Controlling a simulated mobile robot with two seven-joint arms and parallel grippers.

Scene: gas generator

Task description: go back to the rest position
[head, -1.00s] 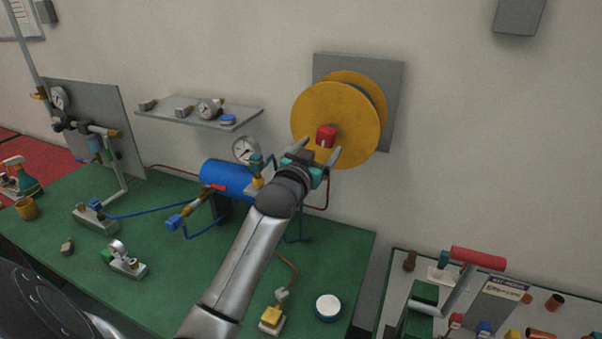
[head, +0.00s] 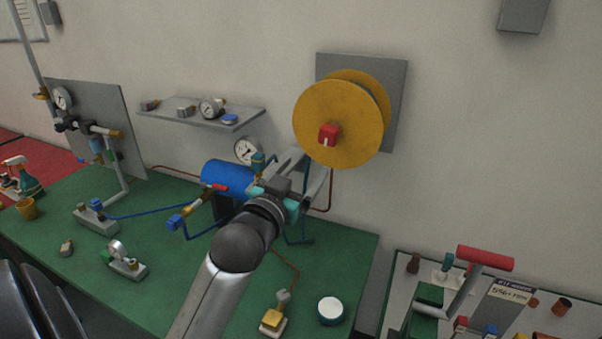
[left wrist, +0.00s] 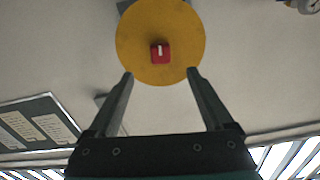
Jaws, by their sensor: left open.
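My left gripper (head: 308,174) is open and empty, in front of the wall and below the yellow reel. Its two fingers also show spread apart in the left wrist view (left wrist: 160,74). The yellow reel (head: 325,105) with a red knob (head: 329,134) is mounted on a grey wall plate. In the left wrist view the reel (left wrist: 135,45) and its knob (left wrist: 160,52) lie beyond the fingertips, apart from them. My right gripper does not show.
The blue tank (head: 226,177) with gauge and valves stands left of my gripper on the green table (head: 150,270). A grey shelf (head: 185,116) sticks out above it. A white-lidded jar (head: 330,310) stands near the table's right edge. A second bench holds a red-handled tool (head: 484,258).

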